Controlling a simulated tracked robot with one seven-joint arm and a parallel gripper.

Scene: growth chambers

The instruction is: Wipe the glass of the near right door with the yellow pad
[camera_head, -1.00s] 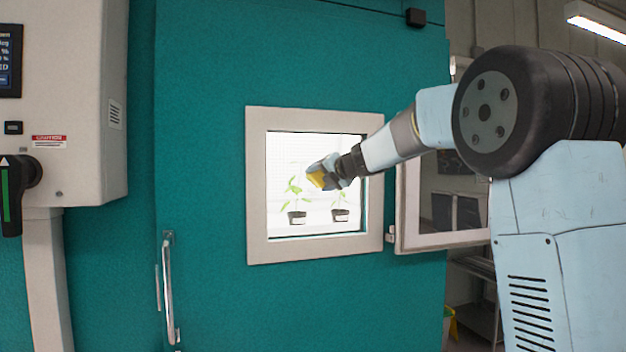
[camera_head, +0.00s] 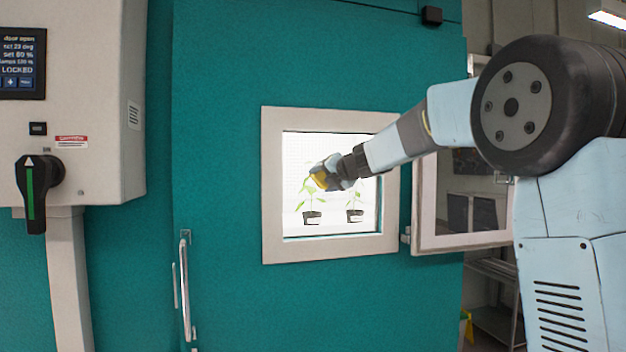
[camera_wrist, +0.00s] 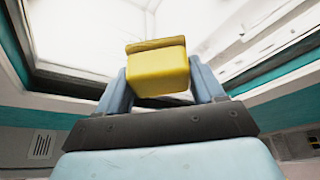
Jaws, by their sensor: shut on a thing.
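The yellow pad (camera_wrist: 158,70) is held between the two fingers of my gripper (camera_wrist: 160,88) in the wrist view. In the head view the pad (camera_head: 319,180) and my gripper (camera_head: 328,178) are in front of the bright window of the teal door (camera_head: 220,150). The window glass (camera_head: 300,160) has a pale frame around it, and two potted plants show through it. I cannot tell whether the pad touches the glass. My arm covers the upper right part of the window.
A pale-framed window cover (camera_head: 425,195) stands swung open at the window's right side. A metal handle (camera_head: 185,290) is low on the door's left. A control box (camera_head: 90,150) with a screen and a black and green lever (camera_head: 32,190) is at the left.

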